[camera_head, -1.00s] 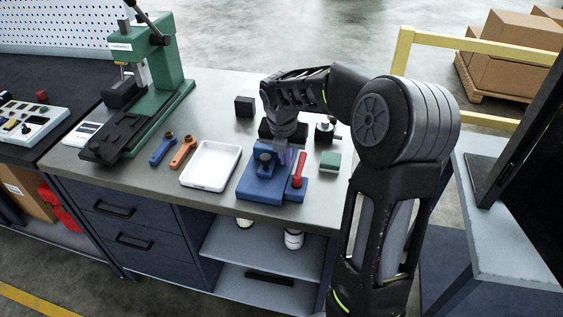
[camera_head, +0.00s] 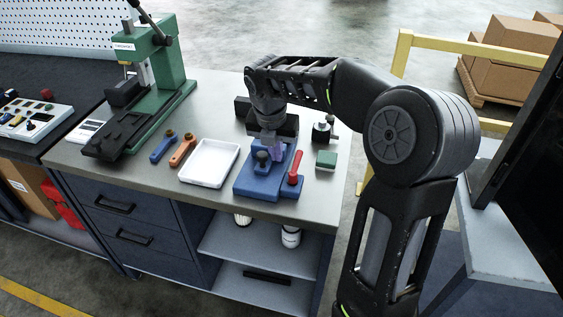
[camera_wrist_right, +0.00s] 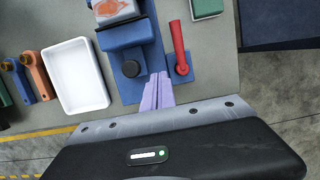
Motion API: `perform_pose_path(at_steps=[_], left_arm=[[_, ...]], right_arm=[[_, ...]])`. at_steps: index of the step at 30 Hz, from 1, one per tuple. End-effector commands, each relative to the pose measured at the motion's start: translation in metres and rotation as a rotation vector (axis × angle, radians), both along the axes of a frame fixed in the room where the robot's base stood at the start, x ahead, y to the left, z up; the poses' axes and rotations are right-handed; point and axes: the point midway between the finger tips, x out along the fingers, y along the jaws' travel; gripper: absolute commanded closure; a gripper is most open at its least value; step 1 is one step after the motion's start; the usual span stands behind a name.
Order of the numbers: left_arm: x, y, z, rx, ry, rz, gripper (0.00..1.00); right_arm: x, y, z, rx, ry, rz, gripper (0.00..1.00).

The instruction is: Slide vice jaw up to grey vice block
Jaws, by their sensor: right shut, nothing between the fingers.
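The blue vice (camera_head: 247,185) stands near the front edge of the workbench. Its blue body also shows in the wrist view (camera_wrist_right: 131,90), with a round dark knob (camera_wrist_right: 130,69) on it. A blue block (camera_wrist_right: 124,36), which looks like the vice jaw, lies beyond the knob. A light grey piece with an orange-brown top (camera_wrist_right: 116,9) is beyond that, cut by the frame edge; I cannot tell if it is the grey vice block. My right gripper (camera_wrist_right: 158,82) has its pale purple fingers shut and empty, over the vice between knob and red lever (camera_wrist_right: 179,47). My left gripper is out of view.
A white tray (camera_head: 209,163) and two wrenches, orange (camera_head: 182,152) and blue (camera_head: 163,147), lie left of the vice. A green-topped block (camera_head: 326,160) is to its right. A green press (camera_head: 158,70) stands at the left.

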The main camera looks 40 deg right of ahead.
Motion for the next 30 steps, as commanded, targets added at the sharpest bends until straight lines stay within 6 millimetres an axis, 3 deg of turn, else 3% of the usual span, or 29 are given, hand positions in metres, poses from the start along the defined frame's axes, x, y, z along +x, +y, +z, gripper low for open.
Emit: perform_pose_path(at_steps=[3,9,30], left_arm=[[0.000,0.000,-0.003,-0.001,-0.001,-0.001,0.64],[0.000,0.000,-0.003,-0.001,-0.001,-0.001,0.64],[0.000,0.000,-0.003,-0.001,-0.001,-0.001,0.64]], right_arm=[[-0.002,0.005,0.022,0.000,-0.005,0.001,1.00],[-0.006,0.008,0.042,0.001,-0.002,0.000,1.00],[-0.006,0.009,0.043,0.000,0.000,0.000,1.00]])
